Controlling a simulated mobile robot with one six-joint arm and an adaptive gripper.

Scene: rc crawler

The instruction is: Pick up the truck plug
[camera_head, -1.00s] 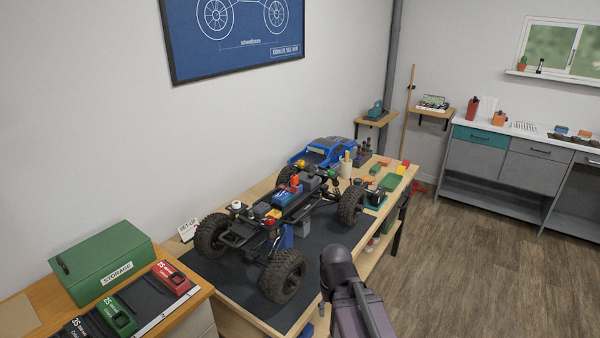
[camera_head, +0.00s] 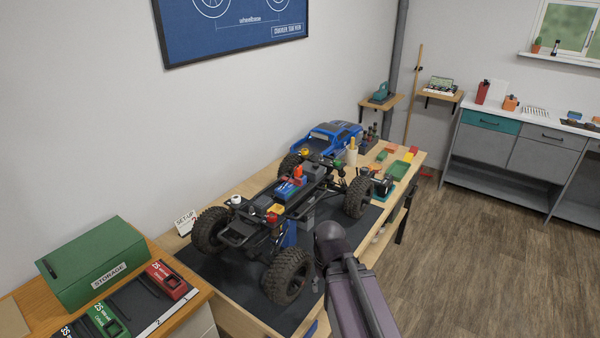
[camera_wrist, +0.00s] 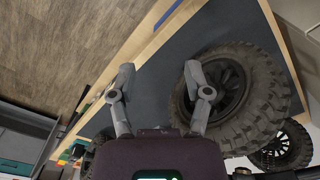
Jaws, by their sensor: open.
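The RC truck chassis (camera_head: 262,240) stands on a dark mat (camera_head: 212,268) on the wooden workbench. On top of it are a blue pack with a red-orange piece (camera_head: 297,171) and a small yellow-and-red piece (camera_head: 274,211) nearer the front. I cannot tell which of these is the truck plug. My gripper (camera_wrist: 159,66) is open and empty in the wrist view, its fingers spread over the mat. The right finger overlaps a truck tire (camera_wrist: 262,110) in the picture.
A blue truck body (camera_head: 328,141) and a green tray (camera_head: 398,170) are at the bench's far end. The wooden floor (camera_head: 470,260) on the right is clear.

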